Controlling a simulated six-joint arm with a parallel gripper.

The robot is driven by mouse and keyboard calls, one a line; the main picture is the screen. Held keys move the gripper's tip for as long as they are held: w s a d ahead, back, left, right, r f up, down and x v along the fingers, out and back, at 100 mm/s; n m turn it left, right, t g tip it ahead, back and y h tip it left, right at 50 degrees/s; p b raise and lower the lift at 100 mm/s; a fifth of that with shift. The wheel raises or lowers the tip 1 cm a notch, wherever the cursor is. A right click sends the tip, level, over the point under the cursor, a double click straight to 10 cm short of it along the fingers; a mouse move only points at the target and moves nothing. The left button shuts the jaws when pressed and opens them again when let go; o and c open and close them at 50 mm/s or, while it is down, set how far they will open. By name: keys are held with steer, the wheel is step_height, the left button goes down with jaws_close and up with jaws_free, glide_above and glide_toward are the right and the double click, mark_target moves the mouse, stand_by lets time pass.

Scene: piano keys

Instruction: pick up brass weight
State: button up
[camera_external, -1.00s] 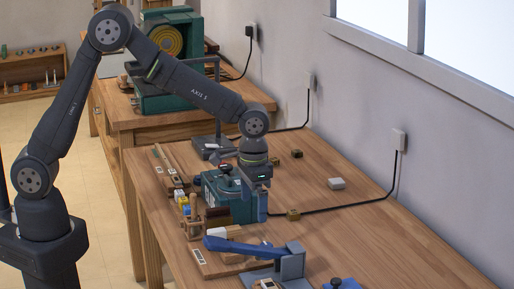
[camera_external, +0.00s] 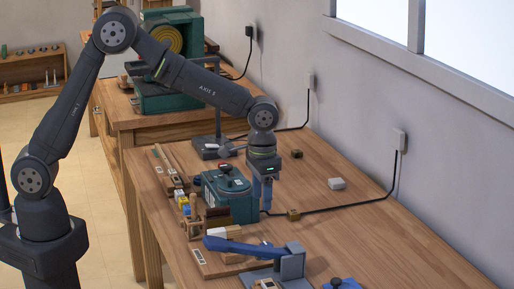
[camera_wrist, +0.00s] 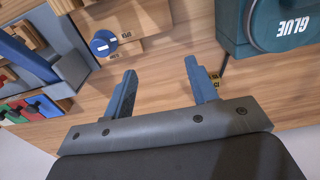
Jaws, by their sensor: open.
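A small brass-coloured block, apparently the brass weight (camera_external: 293,214), stands on the wooden bench right of the green glue machine, beside the black cable. In the wrist view a small part of the brass weight (camera_wrist: 214,77) shows behind my right-hand finger, which hides most of it. My gripper (camera_external: 263,202) points down next to the right side of the glue machine, left of the weight in the external view. In the wrist view my gripper (camera_wrist: 160,67) has its two blue fingers wide apart, with only bare wood between them.
The green glue machine (camera_external: 231,203) stands close to my gripper. A blue lever press (camera_external: 290,262) and a blue-knobbed block (camera_external: 342,284) are in front. A dark block (camera_external: 297,154) and a pale box (camera_external: 337,184) lie farther back. Bench right of the weight is clear.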

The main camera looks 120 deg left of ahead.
step_height(320, 180, up, 7)
glide_above(294, 212)
step_height(294, 212, down, 18)
steer(key=shift+s+a+r, duration=0.1)
steer(key=shift+r, duration=0.15)
steer(key=c, duration=1)
